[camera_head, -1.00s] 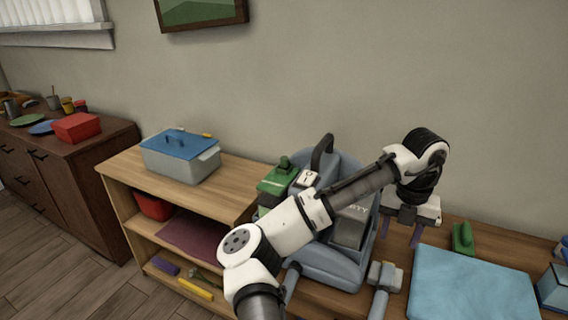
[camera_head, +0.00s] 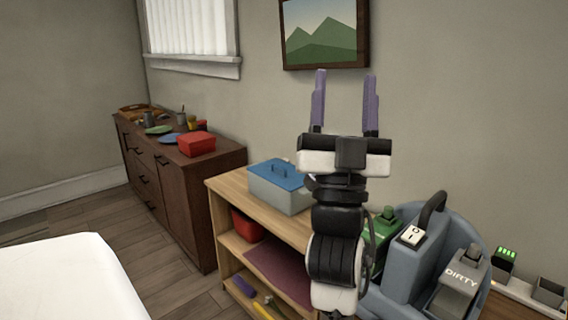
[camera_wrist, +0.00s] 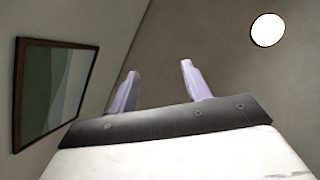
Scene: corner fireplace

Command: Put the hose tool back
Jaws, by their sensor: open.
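My gripper (camera_head: 344,105) is raised in front of the back wall with its two purple fingers pointing up. The fingers are wide apart with nothing between them; the wrist view also shows the empty gripper (camera_wrist: 158,78). The blue-grey cleaning machine (camera_head: 403,270) stands at the lower right, below and right of my gripper. It has a black curved handle (camera_head: 432,207), a white switch (camera_head: 411,236) and a grey tank marked DIRTY (camera_head: 457,286). My arm hides part of its left side. I cannot make out the hose tool in the current views.
A wooden shelf (camera_head: 228,190) carries a grey box with a blue lid (camera_head: 280,188). A dark cabinet (camera_head: 184,197) at the left holds a red box (camera_head: 197,144) and dishes. A framed picture (camera_head: 325,33) hangs on the wall behind my gripper.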

